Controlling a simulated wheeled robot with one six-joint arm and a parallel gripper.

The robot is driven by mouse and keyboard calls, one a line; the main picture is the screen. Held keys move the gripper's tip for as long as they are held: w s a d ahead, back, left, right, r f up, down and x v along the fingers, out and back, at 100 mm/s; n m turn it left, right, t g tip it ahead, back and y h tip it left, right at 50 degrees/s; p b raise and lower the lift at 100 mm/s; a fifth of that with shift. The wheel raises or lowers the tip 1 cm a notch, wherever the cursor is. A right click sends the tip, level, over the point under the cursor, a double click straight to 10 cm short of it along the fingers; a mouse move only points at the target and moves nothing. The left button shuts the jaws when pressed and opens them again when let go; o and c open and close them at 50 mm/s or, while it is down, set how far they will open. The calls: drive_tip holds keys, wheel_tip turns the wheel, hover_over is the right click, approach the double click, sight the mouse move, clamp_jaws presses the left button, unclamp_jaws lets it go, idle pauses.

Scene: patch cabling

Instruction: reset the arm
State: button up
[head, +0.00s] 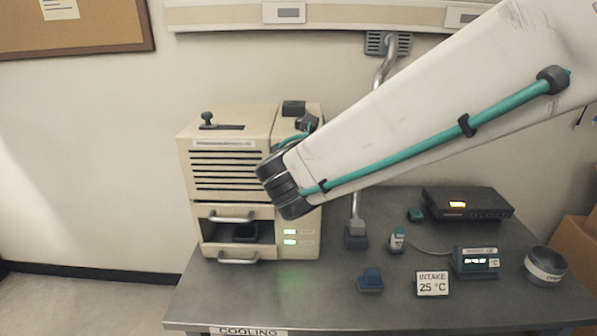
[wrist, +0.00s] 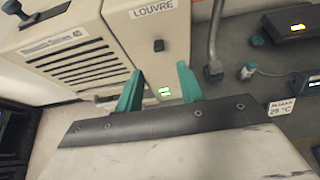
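My gripper (wrist: 159,70) shows in the wrist view as two teal fingers standing well apart, with nothing between them. They point toward the front of the beige cabinet (wrist: 120,45). In the head view my white arm, with a teal cable along it, reaches in from the upper right. Its dark end joint is in front of the right part of the beige cabinet (head: 225,165). My gripper's fingers cannot be made out in the head view. Whether they touch the cabinet cannot be told.
A grey pipe (head: 356,205) stands beside the cabinet. The front table edge is clear.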

drive_tip(key=s+d+f+m+g+h, duration=0.2)
drive_tip(key=s+d+m+g+h, duration=0.3)
drive_tip(key=d+m, duration=0.55)
drive_tip(key=s+d+f+m+g, duration=0.1)
drive_tip(key=s+d+m+g, duration=0.2)
drive_tip(key=s+d+m, duration=0.7)
drive_tip(key=s+d+r+m+g+y, duration=0.1)
drive_tip(key=s+d+m+y, duration=0.1)
drive_tip(key=s+m, duration=0.4)
drive_tip(key=s+d+r+m+g+y, duration=0.1)
drive_tip(key=s+d+m+g+y, duration=0.1)
drive_tip(key=s+m, duration=0.4)
drive_tip(key=d+m+y, duration=0.1)
drive_tip(key=m, duration=0.2)
drive_tip(key=shift+s+d, duration=0.2)
drive_tip(key=shift+s, duration=0.15)
